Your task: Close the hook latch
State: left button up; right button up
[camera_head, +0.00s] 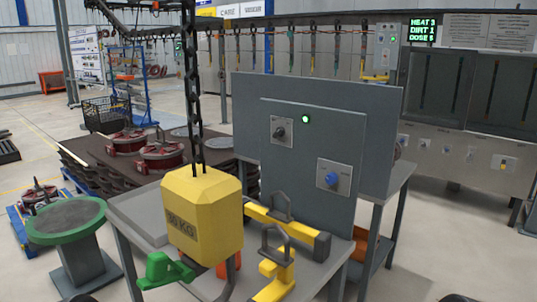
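A yellow hook block (203,215) marked with a weight in KG hangs on a black chain (192,85) above the grey table. A green part (163,270) sticks out at the block's lower left. Neither of my grippers can be made out; only small dark shapes show at the bottom edge.
The table (138,209) also holds yellow pieces (274,283) with grey loop handles, right of the hook. A grey control panel (312,150) with a green light and a blue knob (332,179) stands behind. A green-rimmed round stand (67,220) is at left.

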aim_at(157, 274)
jog(key=k, duration=0.95)
